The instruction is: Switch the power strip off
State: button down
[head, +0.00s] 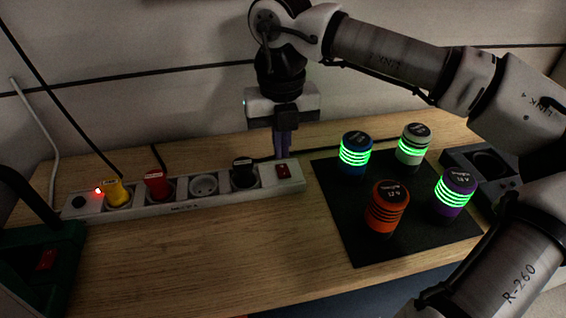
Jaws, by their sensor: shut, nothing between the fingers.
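A white power strip (205,203) lies on the wooden table at the left. The tips appear just behind or above the switch; contact cannot be made out.
A black mat (340,237) at the right bears blue (355,168), white (410,158) and purple (446,210) cylinders with green glowing rings, and an orange one (379,220) with dark rings. A green thing (62,268) stands front left. Table in front of the strip is clear.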

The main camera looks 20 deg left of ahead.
aim_at(282, 167)
notch_tip(282, 167, up, 5)
jog(key=shift+f+p, duration=0.15)
jog(key=shift+p, duration=1.1)
jog(key=shift+s+f, duration=0.1)
